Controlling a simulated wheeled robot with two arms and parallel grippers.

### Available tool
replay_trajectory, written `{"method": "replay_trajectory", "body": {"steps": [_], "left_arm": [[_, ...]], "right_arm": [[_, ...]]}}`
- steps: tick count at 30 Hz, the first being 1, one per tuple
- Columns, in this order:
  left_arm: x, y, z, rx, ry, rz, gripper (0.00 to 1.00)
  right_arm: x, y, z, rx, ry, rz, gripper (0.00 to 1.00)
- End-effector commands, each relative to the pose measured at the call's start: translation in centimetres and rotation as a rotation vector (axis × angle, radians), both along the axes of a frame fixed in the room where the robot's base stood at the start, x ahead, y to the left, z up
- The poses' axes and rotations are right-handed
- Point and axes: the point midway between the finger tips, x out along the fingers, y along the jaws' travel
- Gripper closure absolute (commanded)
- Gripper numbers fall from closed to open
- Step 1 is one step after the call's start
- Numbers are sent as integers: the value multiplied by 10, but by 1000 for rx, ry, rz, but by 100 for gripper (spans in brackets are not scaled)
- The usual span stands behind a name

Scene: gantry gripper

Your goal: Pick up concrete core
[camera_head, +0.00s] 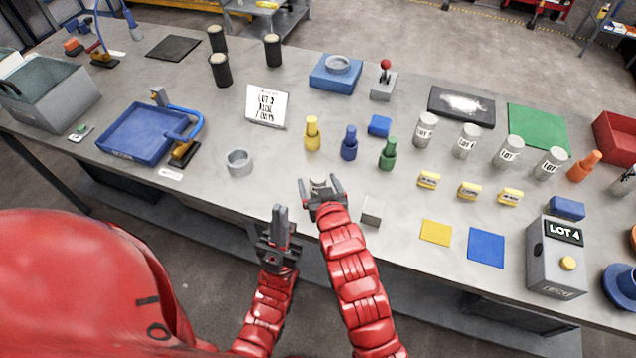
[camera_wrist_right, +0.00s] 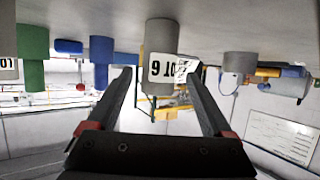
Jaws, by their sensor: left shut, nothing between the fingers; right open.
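A grey concrete core (camera_head: 318,182) with a white label stands near the front edge of the table. In the right wrist view, which is upside down, the core (camera_wrist_right: 158,35) shows just beyond and between the fingertips, with its label towards me. My right gripper (camera_head: 319,188) is open around or just in front of the core; I cannot tell whether a finger touches it. My left gripper (camera_head: 279,212) is shut and empty, in front of the table edge. More grey labelled cores (camera_head: 467,141) stand in a row at the right.
Yellow (camera_head: 312,134), blue (camera_head: 349,144) and green (camera_head: 388,153) bottle-shaped pieces stand behind the core. A small grey block (camera_head: 372,211) is to its right, and a grey ring (camera_head: 239,163) to its left. A LOT 4 box (camera_head: 556,262) stands at the front right.

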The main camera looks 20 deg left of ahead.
Motion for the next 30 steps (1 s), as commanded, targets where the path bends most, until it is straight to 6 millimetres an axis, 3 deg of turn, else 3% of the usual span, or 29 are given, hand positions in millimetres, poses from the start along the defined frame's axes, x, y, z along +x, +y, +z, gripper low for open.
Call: {"method": "replay_trajectory", "body": {"steps": [6,12,21,30], "left_arm": [[0,0,23,0,0,0,100],[0,0,28,0,0,0,100],[0,0,27,0,0,0,100],[0,0,27,0,0,0,100]], "right_arm": [[21,9,-7,-2,3,-1,15],[34,17,-16,-1,2,0,15],[36,18,-18,0,1,0,15],[36,18,-18,-1,1,0,67]]}}
